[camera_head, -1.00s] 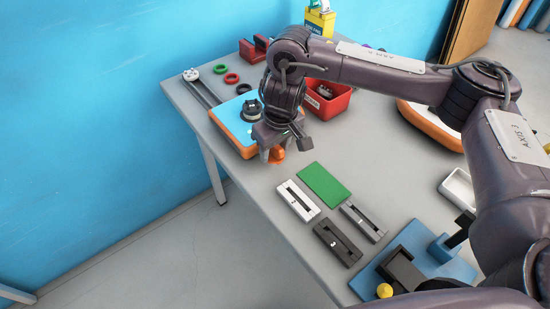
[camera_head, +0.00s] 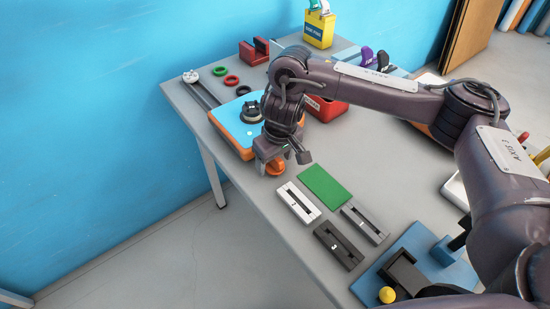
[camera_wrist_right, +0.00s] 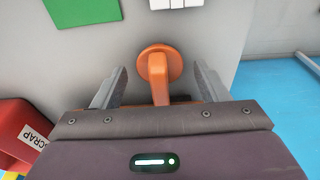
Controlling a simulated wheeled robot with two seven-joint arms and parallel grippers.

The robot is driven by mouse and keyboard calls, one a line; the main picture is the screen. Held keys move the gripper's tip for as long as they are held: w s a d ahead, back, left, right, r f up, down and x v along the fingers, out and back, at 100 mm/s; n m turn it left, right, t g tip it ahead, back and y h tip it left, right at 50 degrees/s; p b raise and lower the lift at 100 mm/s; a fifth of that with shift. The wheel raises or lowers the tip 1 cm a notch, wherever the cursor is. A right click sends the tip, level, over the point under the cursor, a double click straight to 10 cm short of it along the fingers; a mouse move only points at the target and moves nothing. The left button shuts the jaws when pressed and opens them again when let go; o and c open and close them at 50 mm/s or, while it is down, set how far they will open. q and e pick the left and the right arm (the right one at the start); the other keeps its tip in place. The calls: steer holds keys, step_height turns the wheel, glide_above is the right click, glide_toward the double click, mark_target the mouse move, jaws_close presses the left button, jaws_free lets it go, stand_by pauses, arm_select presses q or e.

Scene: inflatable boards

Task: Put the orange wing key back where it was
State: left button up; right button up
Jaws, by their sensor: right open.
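The orange wing key (camera_head: 276,168) is on the grey table, just beside the near corner of the blue board with an orange rim (camera_head: 228,126). In the right wrist view the key (camera_wrist_right: 159,66) shows a round end and a bar pointing toward my gripper. My right gripper (camera_head: 279,161) is low over the key. In the right wrist view its two fingers (camera_wrist_right: 157,87) are spread, one on each side of the key, with visible gaps. The bar's near end is hidden by the gripper body. My left gripper is not in view.
A black round valve (camera_head: 251,110) sits on the blue board. A red bin (camera_head: 326,108) is behind my right arm. A green pad (camera_head: 325,185), white slotted block (camera_head: 297,203) and dark slotted blocks (camera_head: 338,245) lie in front. Bare table lies left of them.

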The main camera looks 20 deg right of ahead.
mark_target(280, 160)
steer(key=r+p, duration=0.1)
steer(key=r, duration=0.2)
steer(key=s+r+p, duration=0.1)
steer(key=r, duration=0.7)
steer(key=shift+s+d+p, duration=0.25)
steer(key=shift+p, duration=0.15)
steer(key=shift+s+r, duration=0.1)
steer(key=shift+r, duration=0.5)
